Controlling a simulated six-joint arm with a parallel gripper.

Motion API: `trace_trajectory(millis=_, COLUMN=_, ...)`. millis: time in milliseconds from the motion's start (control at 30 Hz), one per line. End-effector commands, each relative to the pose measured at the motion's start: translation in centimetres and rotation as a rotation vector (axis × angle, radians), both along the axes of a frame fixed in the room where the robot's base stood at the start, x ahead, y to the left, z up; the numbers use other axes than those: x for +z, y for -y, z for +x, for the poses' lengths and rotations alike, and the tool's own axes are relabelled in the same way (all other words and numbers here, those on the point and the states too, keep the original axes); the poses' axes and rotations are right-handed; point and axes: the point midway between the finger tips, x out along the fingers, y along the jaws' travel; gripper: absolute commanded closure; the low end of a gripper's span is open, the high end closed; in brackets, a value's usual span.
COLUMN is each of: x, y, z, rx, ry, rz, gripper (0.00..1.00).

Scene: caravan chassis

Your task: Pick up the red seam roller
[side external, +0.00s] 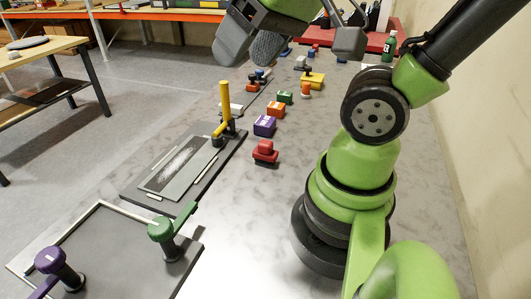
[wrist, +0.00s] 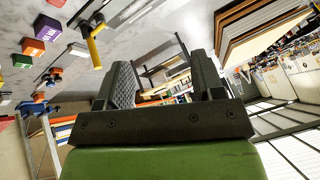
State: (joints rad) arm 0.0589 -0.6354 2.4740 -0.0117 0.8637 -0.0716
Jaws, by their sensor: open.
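The red seam roller (side external: 265,152) appears to be the small red piece with a rounded top on the grey table, at the near end of a row of small coloured pieces. A bit of red (wrist: 57,2) shows at the top edge of the wrist view, probably the same piece. My gripper (side external: 308,45) is high above the table at the top of the side view, well apart from the red piece. In the wrist view its two dark fingers (wrist: 163,80) stand apart with nothing between them.
A purple box (side external: 264,126) sits just behind the red piece, then an orange box (side external: 276,109) and a green box (side external: 285,97). A dark board with a yellow-handled clamp (side external: 225,110) lies to the left. Another board with a green clamp (side external: 162,230) lies nearer.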

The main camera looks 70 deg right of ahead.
Motion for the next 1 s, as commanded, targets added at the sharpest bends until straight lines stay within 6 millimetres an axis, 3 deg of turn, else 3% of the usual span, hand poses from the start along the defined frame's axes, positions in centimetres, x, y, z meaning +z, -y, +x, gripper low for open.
trace_trajectory(millis=300, x=-6.6, y=8.0, z=5.1, rx=0.091, ry=-0.292, rz=-0.204, gripper=0.38)
trace_trajectory(millis=533, x=-13.4, y=13.6, z=5.1, rx=0.227, ry=-0.477, rz=-0.230, gripper=0.38)
trace_trajectory(millis=700, x=-16.5, y=15.6, z=4.3, rx=0.300, ry=-0.539, rz=-0.217, gripper=0.38)
trace_trajectory(millis=1000, x=-20.2, y=15.9, z=4.0, rx=0.325, ry=-0.557, rz=-0.208, gripper=0.38)
